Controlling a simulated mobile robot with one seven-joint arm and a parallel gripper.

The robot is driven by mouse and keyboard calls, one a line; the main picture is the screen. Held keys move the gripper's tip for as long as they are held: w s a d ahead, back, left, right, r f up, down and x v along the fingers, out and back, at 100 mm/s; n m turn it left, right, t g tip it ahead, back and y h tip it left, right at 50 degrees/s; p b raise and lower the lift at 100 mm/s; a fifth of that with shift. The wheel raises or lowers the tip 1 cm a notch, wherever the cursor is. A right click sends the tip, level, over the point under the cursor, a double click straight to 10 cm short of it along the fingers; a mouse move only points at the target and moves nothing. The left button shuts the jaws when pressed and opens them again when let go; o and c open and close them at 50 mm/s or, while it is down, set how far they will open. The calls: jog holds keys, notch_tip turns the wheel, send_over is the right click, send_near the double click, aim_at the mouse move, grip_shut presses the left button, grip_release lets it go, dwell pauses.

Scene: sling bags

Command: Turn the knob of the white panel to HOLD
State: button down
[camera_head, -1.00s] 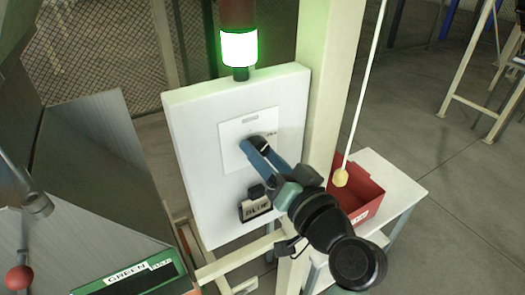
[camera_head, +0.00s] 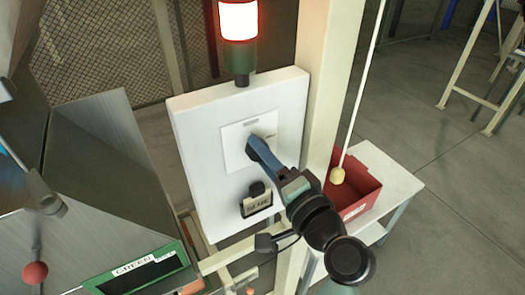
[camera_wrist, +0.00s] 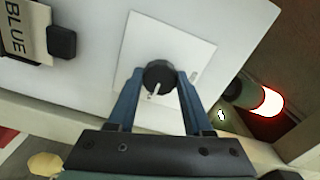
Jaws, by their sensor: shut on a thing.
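The white panel (camera_head: 205,160) stands upright on a frame, with a square white plate (camera_head: 234,152) on its face. My gripper (camera_head: 255,143) reaches the plate from the lower right, and its fingers hide the knob in the head view. In the wrist view my gripper (camera_wrist: 160,80) is shut on the round black knob (camera_wrist: 159,73), one blue finger on each side. The knob's white pointer line points down and slightly left in that view. The small marks on the plate (camera_wrist: 188,45) are too small to read.
A signal lamp (camera_head: 238,22) above the panel glows red. A black block with a label (camera_head: 256,204) sits low on the panel. A beige post (camera_head: 325,75), a hanging cord with a yellow knob (camera_head: 338,175) and a red bin (camera_head: 362,182) are close on the right.

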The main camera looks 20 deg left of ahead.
dwell(0.5)
jog(key=shift+c, duration=1.5)
grip_release()
jog(key=b+v, duration=0.4)
jog(key=v, duration=0.9)
jog(key=shift+b, duration=0.4)
